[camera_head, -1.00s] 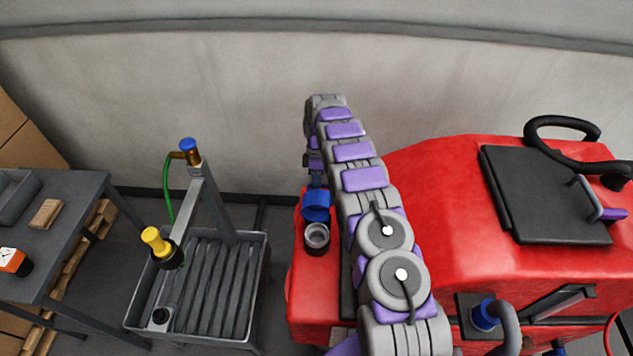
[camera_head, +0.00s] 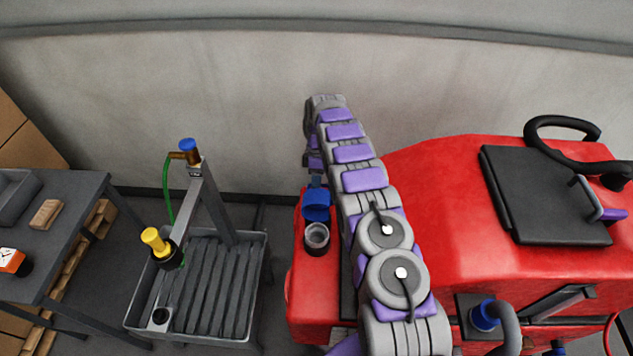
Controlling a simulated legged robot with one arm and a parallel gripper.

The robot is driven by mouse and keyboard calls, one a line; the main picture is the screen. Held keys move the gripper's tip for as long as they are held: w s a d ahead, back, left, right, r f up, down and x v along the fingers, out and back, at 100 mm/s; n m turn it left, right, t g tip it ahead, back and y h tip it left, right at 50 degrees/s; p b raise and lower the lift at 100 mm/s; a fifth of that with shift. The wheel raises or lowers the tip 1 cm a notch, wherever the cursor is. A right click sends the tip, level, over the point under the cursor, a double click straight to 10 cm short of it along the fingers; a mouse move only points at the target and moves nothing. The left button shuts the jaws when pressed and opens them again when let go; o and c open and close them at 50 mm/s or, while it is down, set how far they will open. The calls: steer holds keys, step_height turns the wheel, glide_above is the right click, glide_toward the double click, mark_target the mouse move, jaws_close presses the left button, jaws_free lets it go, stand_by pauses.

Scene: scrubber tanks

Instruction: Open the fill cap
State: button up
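The blue fill cap (camera_head: 316,204) is on the left end of the red scrubber machine (camera_head: 440,200). It stands tipped up at the back of the round grey fill opening (camera_head: 317,236), which shows uncovered from above. My arm reaches over the machine to the area behind the cap. My gripper (camera_head: 315,171) is at the far side of the cap, close to it and mostly hidden by my own arm. I cannot tell whether its fingers touch the cap or are open or shut.
A black lid (camera_head: 550,195) with a purple-marked handle lies on top of the machine at right. A grey drain basin (camera_head: 205,290) with a tap and a yellow-capped part stands at left. A dark table (camera_head: 65,230) is at far left. The wall is close behind.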

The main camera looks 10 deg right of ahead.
step_height(320, 180, up, 4)
steer(key=shift+f, duration=0.15)
steer(key=s+d+r+p, duration=0.1)
steer(key=s, duration=1.5)
stand_by(0.6)
steer(key=shift+w+r, duration=0.1)
steer(key=shift+w, duration=0.05)
steer(key=shift+n, duration=0.5)
steer(key=w+a+r, duration=0.1)
steer(key=w+r, duration=0.1)
steer(key=w+a+r+b, duration=0.1)
steer(key=w+r, duration=0.1)
steer(key=w+a+r+b, duration=0.1)
steer(key=w+r, duration=0.1)
steer(key=w, duration=0.1)
steer(key=shift+r, duration=0.2)
step_height(320, 180, up, 7)
steer(key=b, duration=0.2)
glide_above(319, 201)
steer(key=w, duration=0.4)
steer(key=r, duration=0.1)
steer(key=d+b+x, duration=0.1)
steer(key=b+x, duration=0.1)
steer(key=x, duration=1.5)
steer(key=shift+a+f+m+b, duration=0.25)
steer(key=shift+f+m+b, duration=0.05)
steer(key=shift+m+b, duration=0.1)
